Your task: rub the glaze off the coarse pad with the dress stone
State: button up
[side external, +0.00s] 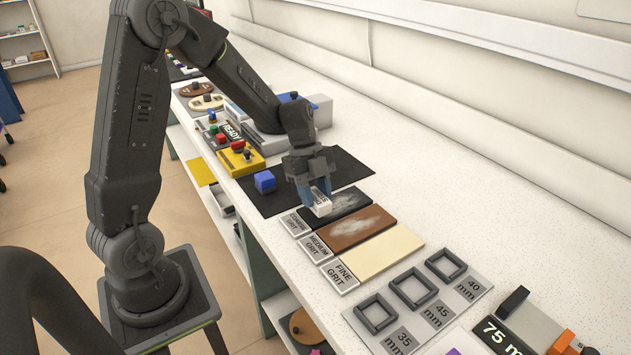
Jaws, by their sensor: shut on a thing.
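The coarse pad (351,203) is a dark, nearly black slab with a pale grey smear on it, beside a plate marked COARSE GRIT (295,223). My gripper (316,197) points down over the left end of this pad. It is shut on a small whitish block with a dark marking, the dress stone (321,206). The stone is at or just above the pad; I cannot tell whether it touches. The gripper and stone hide part of the pad's left end.
The brown medium pad (343,233), also with a whitish smear, and the cream fine pad (378,254) lie next to it. A blue cube (265,181) sits on a black mat (338,167) behind. Square frames (411,287) lie in front. The bench along the wall is clear.

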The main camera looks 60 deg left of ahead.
aim_at(338, 207)
jog(key=shift+w+f, duration=0.2)
jog(key=shift+f, duration=0.2)
jog(key=shift+w, duration=5.05)
jog(key=shift+f, duration=0.55)
jog(key=shift+s+f, duration=0.1)
jog(key=shift+s, duration=5.2)
jog(key=shift+w, duration=5.25)
jog(key=shift+s, duration=2.65)
